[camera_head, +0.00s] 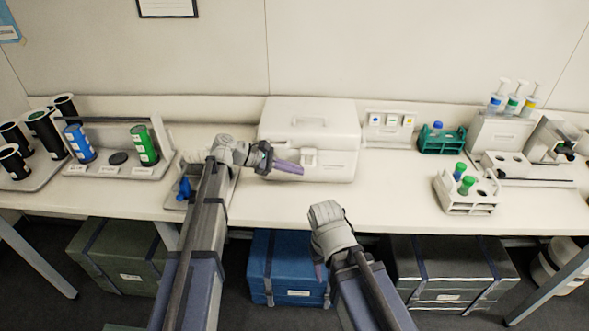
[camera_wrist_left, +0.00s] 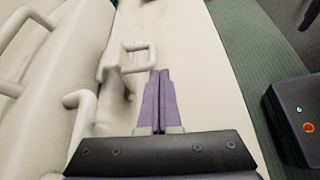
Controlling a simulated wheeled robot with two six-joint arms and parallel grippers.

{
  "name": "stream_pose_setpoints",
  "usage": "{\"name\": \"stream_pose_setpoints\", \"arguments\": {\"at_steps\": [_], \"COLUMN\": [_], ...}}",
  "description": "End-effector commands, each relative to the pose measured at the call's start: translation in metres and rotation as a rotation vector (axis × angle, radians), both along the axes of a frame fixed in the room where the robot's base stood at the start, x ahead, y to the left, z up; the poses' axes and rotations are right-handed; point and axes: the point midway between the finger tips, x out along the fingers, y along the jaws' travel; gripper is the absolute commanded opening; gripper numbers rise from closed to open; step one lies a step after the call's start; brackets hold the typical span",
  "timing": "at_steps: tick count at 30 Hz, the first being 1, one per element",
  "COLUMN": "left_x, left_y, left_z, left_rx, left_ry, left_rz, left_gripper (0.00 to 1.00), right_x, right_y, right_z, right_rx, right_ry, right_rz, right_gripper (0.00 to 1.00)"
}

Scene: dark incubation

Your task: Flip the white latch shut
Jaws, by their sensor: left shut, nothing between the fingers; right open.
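A white box (camera_head: 310,140) with its lid down stands against the back of the bench. Its white latch (camera_head: 309,158) is on the front face; in the left wrist view the latch (camera_wrist_left: 112,66) stands out from the box wall with a square loop. My left gripper (camera_head: 301,170) has its purple fingers together, empty, in front of the box just below the latch. In the left wrist view the left fingertips (camera_wrist_left: 159,72) are right beside the latch loop; I cannot tell whether they touch. My right gripper (camera_head: 319,270) is low, in front of the bench edge, mostly hidden by its wrist.
A rack with blue and green bottles (camera_head: 118,168) stands left. A small panel with coloured labels (camera_head: 390,125), a green rack (camera_head: 442,140) and a white tube rack (camera_head: 466,205) stand right. The bench top (camera_head: 390,200) is clear right of the box. Crates lie below.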

Motion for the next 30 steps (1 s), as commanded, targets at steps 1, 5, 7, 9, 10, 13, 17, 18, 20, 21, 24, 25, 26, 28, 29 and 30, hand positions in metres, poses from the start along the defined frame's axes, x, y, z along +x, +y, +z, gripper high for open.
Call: {"name": "stream_pose_setpoints", "arguments": {"at_steps": [1, 5, 7, 9, 10, 13, 17, 18, 20, 21, 24, 25, 26, 28, 29, 30], "left_x": [0.000, 0.000, 0.001, 0.003, 0.003, 0.005, 0.006, 0.007, 0.007, 0.007, 0.008, 0.008, 0.008, 0.008, 0.008, 0.008], "left_y": [0.000, 0.001, 0.004, 0.016, 0.020, 0.035, 0.055, 0.061, 0.068, 0.073, 0.082, 0.083, 0.085, 0.087, 0.088, 0.088], "left_z": [-0.013, -0.027, -0.026, -0.013, -0.011, -0.002, 0.009, 0.012, 0.016, 0.018, 0.022, 0.022, 0.023, 0.024, 0.024, 0.024], "left_rx": [0.002, 0.004, 0.005, 0.006, 0.006, 0.006, 0.007, 0.007, 0.007, 0.007, 0.007, 0.007, 0.007, 0.008, 0.008, 0.007], "left_ry": [0.001, 0.001, 0.002, 0.002, 0.002, 0.001, 0.002, 0.002, 0.001, 0.000, 0.002, 0.002, 0.002, 0.001, 0.001, 0.001], "left_rz": [0.001, 0.003, 0.005, 0.006, 0.006, 0.007, 0.007, 0.007, 0.007, 0.007, 0.006, 0.006, 0.006, 0.005, 0.005, 0.005], "left_gripper": [0.00, 0.00, 0.00, 0.00, 0.00, 0.00, 0.00, 0.00, 0.00, 0.00, 0.00, 0.00, 0.00, 0.00, 0.00, 0.00], "right_x": [0.000, 0.000, 0.000, 0.000, 0.000, 0.000, 0.000, 0.000, 0.000, 0.000, 0.000, 0.000, 0.000, 0.000, 0.000, 0.000], "right_y": [0.000, 0.000, 0.000, 0.000, 0.000, 0.000, 0.000, 0.000, 0.000, 0.000, 0.000, 0.000, 0.000, 0.000, 0.000, 0.000], "right_z": [-0.013, -0.026, -0.025, -0.012, -0.009, -0.001, 0.010, 0.013, 0.017, 0.019, 0.023, 0.024, 0.024, 0.025, 0.025, 0.025], "right_rx": [0.000, 0.000, 0.000, 0.000, 0.000, 0.000, 0.000, 0.000, 0.000, 0.000, 0.000, 0.000, 0.000, 0.000, 0.000, 0.000], "right_ry": [0.000, 0.000, 0.000, 0.000, 0.000, 0.000, 0.000, 0.000, 0.000, 0.000, 0.000, 0.000, 0.000, 0.000, 0.000, 0.000], "right_rz": [0.000, 0.000, 0.000, 0.000, 0.000, 0.000, 0.000, 0.000, 0.000, 0.000, 0.000, 0.000, 0.000, 0.000, 0.000, 0.000], "right_gripper": [0.50, 0.50, 0.50, 0.50, 0.50, 0.50, 0.50, 0.50, 0.50, 0.50, 0.50, 0.50, 0.50, 0.50, 0.50, 0.50]}}
